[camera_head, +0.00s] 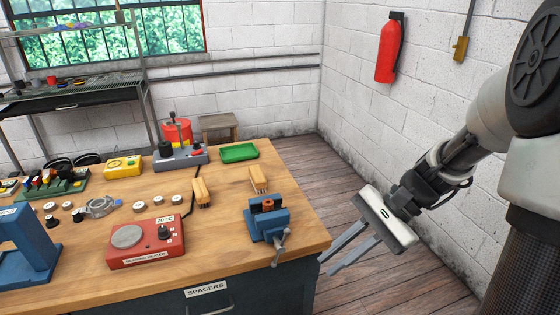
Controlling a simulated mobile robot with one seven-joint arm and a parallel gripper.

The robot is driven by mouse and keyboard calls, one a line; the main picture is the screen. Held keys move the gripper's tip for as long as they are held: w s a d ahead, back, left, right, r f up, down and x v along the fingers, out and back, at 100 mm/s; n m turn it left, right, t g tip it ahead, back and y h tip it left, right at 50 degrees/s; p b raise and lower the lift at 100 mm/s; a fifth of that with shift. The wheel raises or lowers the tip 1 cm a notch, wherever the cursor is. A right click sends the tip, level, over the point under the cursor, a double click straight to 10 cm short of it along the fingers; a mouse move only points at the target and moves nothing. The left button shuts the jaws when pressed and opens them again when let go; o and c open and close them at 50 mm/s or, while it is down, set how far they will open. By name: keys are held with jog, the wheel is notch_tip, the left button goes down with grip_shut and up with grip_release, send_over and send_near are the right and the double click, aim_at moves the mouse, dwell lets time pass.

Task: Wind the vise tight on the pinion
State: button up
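The blue vise (262,228) sits near the right front corner of the wooden bench. Its grey handle (281,245) hangs at the vise's front right. A dark and copper-coloured round piece, perhaps the pinion (267,204), shows at the top of the vise between the jaws. I cannot tell whether the jaws touch it. My gripper (345,258) is off the bench's right edge, to the right of the vise and apart from it. Its two long grey fingers are spread apart and empty, pointing down and to the left.
A red bearing heater (145,252) stands left of the vise. Two wooden-handled brushes (230,187) lie behind it, with a green tray (238,152) farther back. A blue press (25,247) is at the far left. The floor right of the bench (400,275) is clear.

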jog(key=w+d+f+m+t+y+b, duration=0.2)
jog(key=w+f+m+y, duration=0.2)
jog(key=f+m+y, duration=0.15)
jog(key=m+t+y+b, duration=0.2)
jog(key=m+t+y, duration=0.1)
jog(key=m+t, duration=0.25)
send_near(285, 238)
jog(key=shift+m+g, duration=0.35)
jog(key=shift+m, duration=0.05)
jog(key=x, duration=0.3)
jog(key=b+x, duration=0.1)
jog(key=x, duration=0.2)
jog(key=b+x, duration=0.1)
jog(key=x, duration=0.3)
jog(key=shift+w+f, duration=0.1)
jog(key=shift+w, duration=0.3)
grip_shut()
jog(key=shift+y, duration=0.25)
